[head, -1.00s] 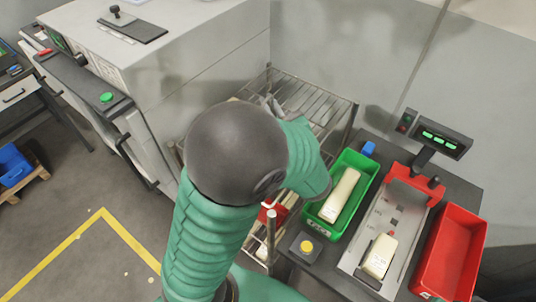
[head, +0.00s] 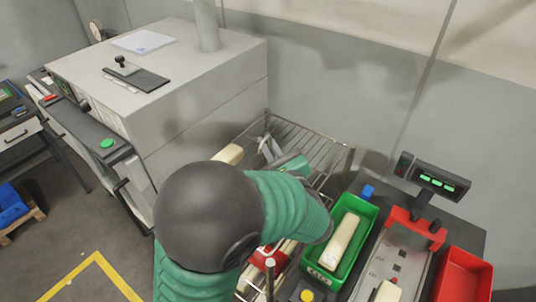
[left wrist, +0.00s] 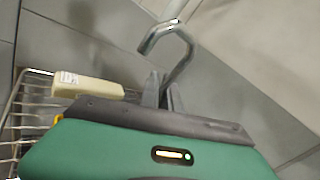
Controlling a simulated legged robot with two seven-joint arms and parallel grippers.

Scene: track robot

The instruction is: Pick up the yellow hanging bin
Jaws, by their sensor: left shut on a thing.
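My left gripper (head: 270,152) is over the wire rack, largely behind my own arm in the head view. In the left wrist view its two dark fingers (left wrist: 164,90) are shut on the shank of a bent grey metal hook (left wrist: 178,48). The hook's open curve rises above the fingertips. A small yellow patch (left wrist: 57,119) shows at the left edge of the gripper body. I cannot tell whether it belongs to the yellow hanging bin, and no whole yellow bin is visible. What hangs below the hook is hidden. My right gripper is not in view.
A green bin (head: 357,210) with another cream block (head: 342,240) stands on the bench to the right, near a red bin (head: 462,278). A large grey machine (head: 190,85) stands left of the rack.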

